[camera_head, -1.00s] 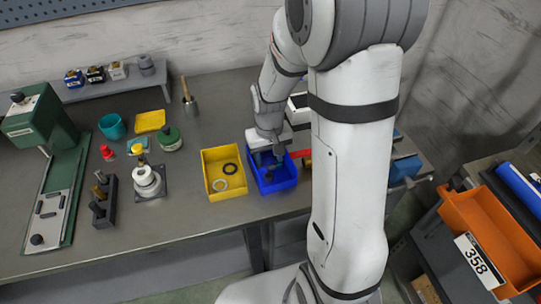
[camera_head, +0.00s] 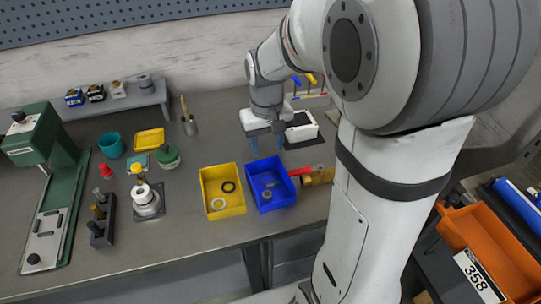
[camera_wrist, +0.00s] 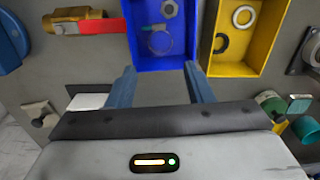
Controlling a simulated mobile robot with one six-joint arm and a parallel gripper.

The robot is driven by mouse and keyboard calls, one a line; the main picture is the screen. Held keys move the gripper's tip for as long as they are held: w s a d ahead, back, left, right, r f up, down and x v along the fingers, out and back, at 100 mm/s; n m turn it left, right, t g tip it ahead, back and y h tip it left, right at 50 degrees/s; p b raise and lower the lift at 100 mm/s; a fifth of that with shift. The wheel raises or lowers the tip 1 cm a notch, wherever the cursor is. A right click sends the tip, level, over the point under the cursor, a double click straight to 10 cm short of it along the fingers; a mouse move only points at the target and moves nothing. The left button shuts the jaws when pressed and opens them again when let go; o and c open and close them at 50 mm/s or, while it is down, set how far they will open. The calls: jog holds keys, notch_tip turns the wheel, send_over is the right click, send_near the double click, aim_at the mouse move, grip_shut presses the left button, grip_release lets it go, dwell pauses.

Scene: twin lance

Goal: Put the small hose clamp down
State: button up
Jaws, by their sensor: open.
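The small hose clamp (camera_wrist: 160,42) is a thin metal ring with a screw housing. It lies on the floor of the blue bin (camera_wrist: 180,52), beside a grey nut-like ring (camera_wrist: 169,9). In the head view the blue bin (camera_head: 254,178) stands near the table's front edge, and the clamp in it is too small to make out clearly. My gripper (camera_head: 267,146) is above the table behind the bin, clear of it. In the wrist view its two blue fingers (camera_wrist: 159,72) are apart with nothing between them.
A yellow bin (camera_head: 205,190) with a black and a pale ring stands left of the blue bin. A red-handled brass valve (camera_head: 318,177) lies to the right. A white-and-black box (camera_head: 302,128) is close to my gripper. An orange bin (camera_head: 490,245) sits at right.

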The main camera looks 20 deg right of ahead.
jog(key=s+r+t, duration=0.2)
jog(key=s+r, duration=0.2)
jog(key=s, duration=1)
jog(key=shift+d+m+t, duration=0.2)
jog(key=shift+m+t, duration=0.1)
jog(key=shift+m, duration=0.1)
jog(key=shift+s+r, duration=0.1)
jog(key=shift+c, duration=0.6)
